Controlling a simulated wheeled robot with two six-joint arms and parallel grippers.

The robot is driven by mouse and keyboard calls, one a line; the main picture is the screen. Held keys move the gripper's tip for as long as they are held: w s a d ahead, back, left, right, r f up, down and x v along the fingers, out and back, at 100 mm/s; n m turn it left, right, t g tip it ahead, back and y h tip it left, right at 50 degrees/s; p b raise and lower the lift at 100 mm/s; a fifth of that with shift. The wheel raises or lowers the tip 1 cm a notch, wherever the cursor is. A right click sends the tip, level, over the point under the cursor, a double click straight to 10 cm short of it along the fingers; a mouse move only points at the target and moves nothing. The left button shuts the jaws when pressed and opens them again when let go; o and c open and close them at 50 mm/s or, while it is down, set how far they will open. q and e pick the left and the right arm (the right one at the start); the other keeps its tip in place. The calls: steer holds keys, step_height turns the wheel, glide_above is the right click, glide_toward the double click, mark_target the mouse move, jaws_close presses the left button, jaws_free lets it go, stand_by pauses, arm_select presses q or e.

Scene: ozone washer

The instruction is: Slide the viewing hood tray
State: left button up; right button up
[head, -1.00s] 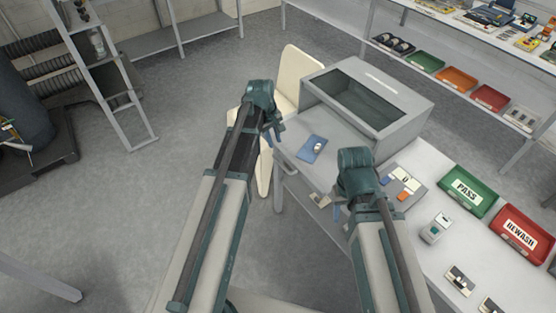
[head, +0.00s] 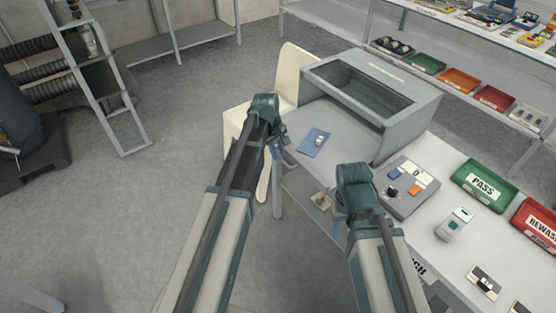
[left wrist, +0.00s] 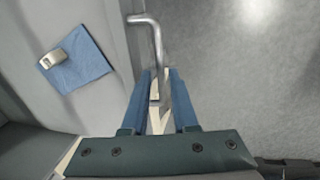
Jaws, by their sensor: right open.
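The grey viewing hood (head: 410,75) with its dark window stands on the bench. A pale grey tray surface (head: 335,122) extends from its open front. A blue cloth (head: 312,143) with a small metal part (head: 320,139) lies on it; the cloth also shows in the left wrist view (left wrist: 88,67). A bent metal handle (left wrist: 157,40) stands out at the tray's edge. My left gripper (left wrist: 161,72) has the handle between its close-set fingers; whether they grip it is unclear. My right gripper (head: 334,222) is open, pointing down near the bench's front edge.
A grey control box (head: 406,200) sits right of the hood, with a green PASS bin (head: 484,186) and red REWASH bin (head: 540,226) beyond. A cream chair (head: 296,75) stands close behind my left gripper. Open floor lies to the left.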

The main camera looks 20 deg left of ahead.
arm_select(q)
steer(key=shift+f, duration=0.35)
jaws_close()
stand_by(1.2)
